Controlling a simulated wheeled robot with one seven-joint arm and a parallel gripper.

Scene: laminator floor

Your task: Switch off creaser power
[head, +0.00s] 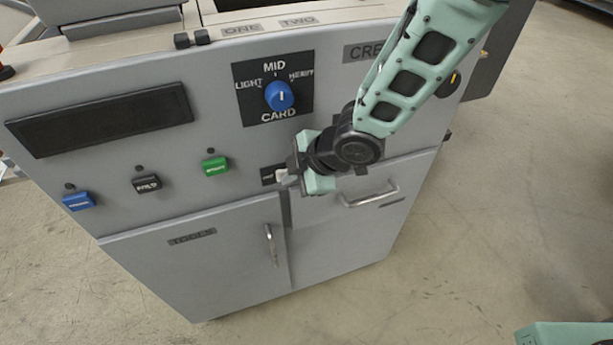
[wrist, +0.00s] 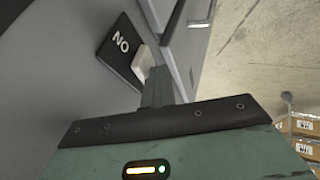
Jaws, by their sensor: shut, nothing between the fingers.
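The creaser (head: 225,150) is a grey cabinet with its sloped front panel towards me; its "CRE..." label (head: 362,52) is partly hidden by my arm. A white switch (head: 281,176) sits on a small black plate (head: 267,177) low on the panel. In the wrist view the plate (wrist: 121,48) shows "ON" letters upside down, with the white switch (wrist: 144,62) beside them. My gripper (head: 290,178) is shut and empty, its fingertips at the switch. The fingertips (wrist: 156,78) cover part of it in the wrist view; I cannot tell whether they touch.
A blue dial (head: 279,96) sits above the switch. Green (head: 215,166), black (head: 146,184) and blue (head: 78,201) buttons lie left. A drawer handle (head: 368,196) is below my gripper, and a door handle (head: 271,244) lower left.

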